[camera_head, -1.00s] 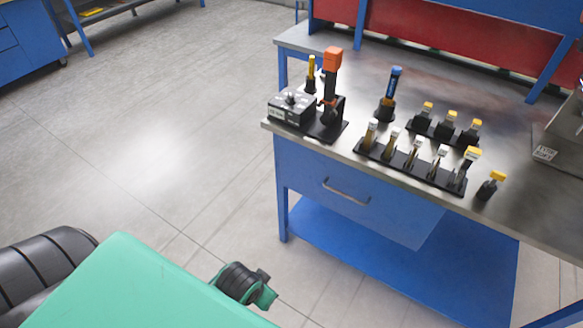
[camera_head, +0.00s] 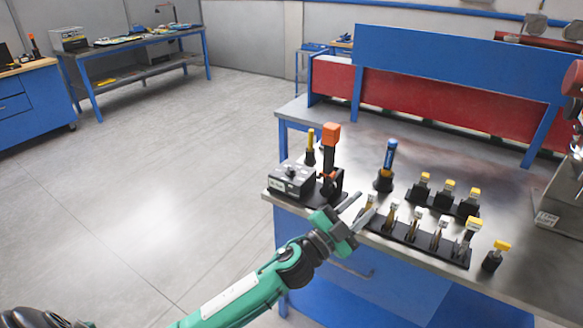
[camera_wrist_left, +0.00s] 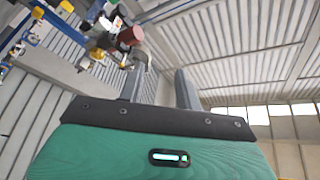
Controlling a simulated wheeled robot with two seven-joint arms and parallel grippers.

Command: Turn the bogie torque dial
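A grey-black box (camera_head: 287,184) with a dark knob (camera_head: 291,171) on top, which looks like the torque dial, stands at the left front corner of the metal workbench (camera_head: 430,250). My left gripper (camera_head: 361,209) is in front of and over the bench's front edge, to the right of the box and apart from it. Its two fingers are spread with nothing between them, and the left wrist view (camera_wrist_left: 158,88) shows the same gap. The dial does not show in the wrist view. My right gripper is not in view.
An orange-topped tool (camera_head: 331,135) stands right beside the box, with a yellow-handled tool (camera_head: 310,138) behind. A blue-handled tool (camera_head: 390,155) stands farther right. A black rack (camera_head: 425,250) of several yellow- and white-capped tools lies close to my gripper. The floor at left is clear.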

